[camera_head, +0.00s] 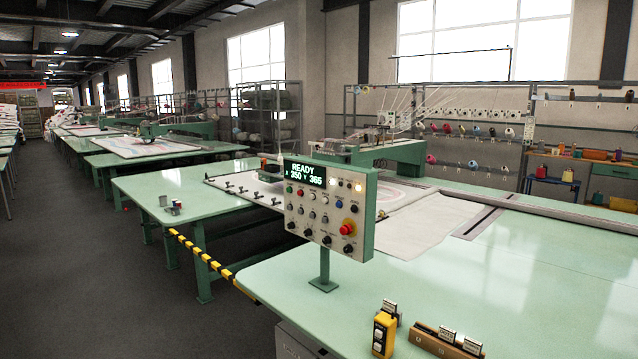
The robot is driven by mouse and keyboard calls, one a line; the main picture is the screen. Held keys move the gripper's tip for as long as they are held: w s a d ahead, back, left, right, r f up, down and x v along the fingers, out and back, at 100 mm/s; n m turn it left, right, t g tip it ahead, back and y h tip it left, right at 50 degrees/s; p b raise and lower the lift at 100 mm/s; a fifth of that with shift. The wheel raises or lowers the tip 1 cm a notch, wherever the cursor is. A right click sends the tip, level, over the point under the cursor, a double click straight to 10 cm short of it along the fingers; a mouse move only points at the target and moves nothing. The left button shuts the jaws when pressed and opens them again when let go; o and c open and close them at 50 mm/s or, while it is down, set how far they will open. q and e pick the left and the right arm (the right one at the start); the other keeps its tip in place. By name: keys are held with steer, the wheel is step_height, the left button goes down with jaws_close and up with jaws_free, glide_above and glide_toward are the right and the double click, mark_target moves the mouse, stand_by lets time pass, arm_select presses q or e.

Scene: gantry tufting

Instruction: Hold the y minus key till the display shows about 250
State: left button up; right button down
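The control panel (328,210) stands on a green post on the near green table. Its dark display (304,174) reads READY, with X 350 and Y 365 in green-white characters. The key labels are too small to read, so I cannot tell which key is y minus. Neither of my grippers is in view.
A yellow handheld box (384,334) and a brown holder (444,342) with small blocks stand on the near table's front edge. White cloth (425,225) lies behind the panel. A yellow-black striped barrier (200,257) spans the gap left of the panel.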

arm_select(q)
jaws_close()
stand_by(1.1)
